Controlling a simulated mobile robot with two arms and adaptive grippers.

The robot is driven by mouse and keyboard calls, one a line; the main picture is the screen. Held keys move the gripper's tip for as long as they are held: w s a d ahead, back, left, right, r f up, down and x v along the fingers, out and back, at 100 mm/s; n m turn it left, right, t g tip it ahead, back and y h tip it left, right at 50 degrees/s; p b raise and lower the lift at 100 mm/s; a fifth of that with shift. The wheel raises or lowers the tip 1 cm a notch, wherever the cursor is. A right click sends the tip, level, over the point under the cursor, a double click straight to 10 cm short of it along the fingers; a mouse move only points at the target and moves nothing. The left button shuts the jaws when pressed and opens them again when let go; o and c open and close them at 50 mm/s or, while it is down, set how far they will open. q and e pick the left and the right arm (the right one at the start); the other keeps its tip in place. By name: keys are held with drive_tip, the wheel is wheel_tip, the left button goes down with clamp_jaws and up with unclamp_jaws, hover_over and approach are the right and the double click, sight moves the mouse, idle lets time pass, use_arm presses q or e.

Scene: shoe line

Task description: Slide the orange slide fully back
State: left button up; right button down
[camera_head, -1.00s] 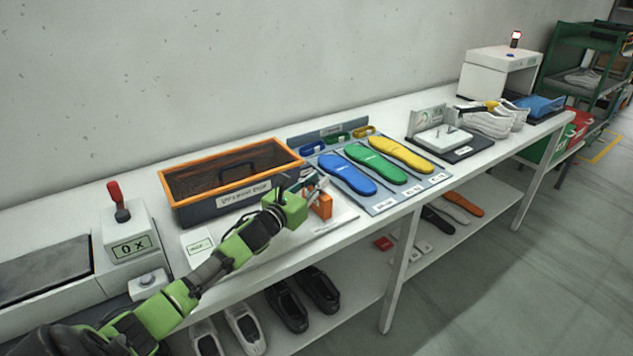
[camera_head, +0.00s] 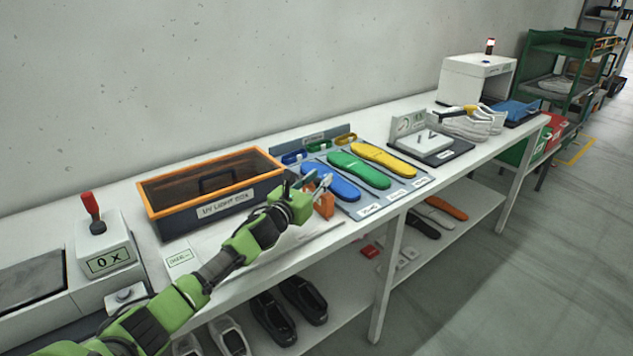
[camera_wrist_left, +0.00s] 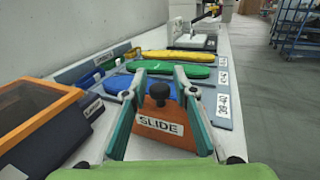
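The orange slide (camera_head: 325,204) stands on a flat white board (camera_head: 298,240) at the front of the bench, to the right of the UV light box. In the left wrist view it is an orange block (camera_wrist_left: 168,142) labelled SLIDE, with a black knob (camera_wrist_left: 159,91) on top. My left gripper (camera_head: 322,182) reaches over the slide. In the left wrist view its two teal fingers (camera_wrist_left: 160,78) stand apart, one on each side of the knob, with gaps between knob and fingers. Whether the fingers touch the block's sides is unclear. My right gripper is not in view.
The orange-rimmed UV light box (camera_head: 161,226) stands close on the left. The grey-blue mat (camera_head: 367,212) with blue, green and yellow insoles lies just beyond the slide. A red-handled counter box (camera_head: 105,250) is at left. A white fixture (camera_head: 412,130) stands farther right.

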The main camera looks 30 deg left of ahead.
use_arm(q)
drive_tip(key=shift+w+d+f, duration=0.1)
drive_tip(key=shift+w, duration=0.1)
drive_tip(key=shift+s, duration=0.1)
drive_tip(key=shift+s, duration=0.2)
drive_tip(key=s, duration=1.1)
drive_tip(key=shift+s, duration=0.25)
